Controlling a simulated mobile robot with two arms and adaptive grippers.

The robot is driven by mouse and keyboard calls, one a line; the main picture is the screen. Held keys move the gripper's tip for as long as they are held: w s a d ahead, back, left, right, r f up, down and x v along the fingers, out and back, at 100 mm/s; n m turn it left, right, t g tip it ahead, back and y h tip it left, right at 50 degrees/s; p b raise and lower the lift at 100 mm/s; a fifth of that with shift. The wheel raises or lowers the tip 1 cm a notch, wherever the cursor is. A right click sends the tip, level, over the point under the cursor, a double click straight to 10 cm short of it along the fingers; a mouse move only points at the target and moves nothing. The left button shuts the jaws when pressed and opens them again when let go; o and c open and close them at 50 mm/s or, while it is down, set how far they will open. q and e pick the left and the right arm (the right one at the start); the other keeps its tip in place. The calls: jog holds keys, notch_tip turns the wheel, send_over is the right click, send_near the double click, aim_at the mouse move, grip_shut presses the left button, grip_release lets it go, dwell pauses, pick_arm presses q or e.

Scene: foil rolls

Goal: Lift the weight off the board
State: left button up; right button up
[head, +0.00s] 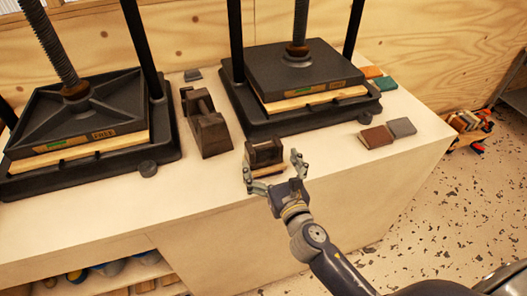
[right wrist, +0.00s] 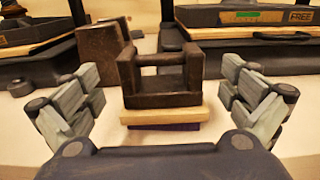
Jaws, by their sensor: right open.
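The weight (head: 264,152) is a dark brown block with a bar handle across its top. It sits upright on a small pale board (head: 270,171) near the front edge of the bench. In the right wrist view, the weight (right wrist: 161,98) is centred on the board (right wrist: 161,117), with something purple (right wrist: 164,127) under the board. My right gripper (head: 272,166) is open, with one finger on each side of the weight and board. In the wrist view, gaps show between both fingers and the weight. My left gripper is not in view.
A larger dark weight (head: 208,132) stands just behind and left. Two black screw presses (head: 300,72) (head: 75,115) stand farther back, each with a board in it. Brown (head: 376,137) and grey (head: 402,127) blocks lie to the right. Bare bench top surrounds the weight.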

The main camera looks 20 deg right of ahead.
aim_at(263, 146)
jog(key=shift+w+r, duration=0.2)
jog(key=shift+w, duration=0.4)
jog(key=w+p, duration=0.1)
jog(key=w, duration=0.3)
jog(key=shift+w+f, duration=0.1)
jog(key=shift+c, duration=0.2)
jog(key=c, duration=1.8)
jog(key=shift+r, duration=0.25)
jog(key=shift+c, duration=1)
jog(key=shift+r, duration=0.1)
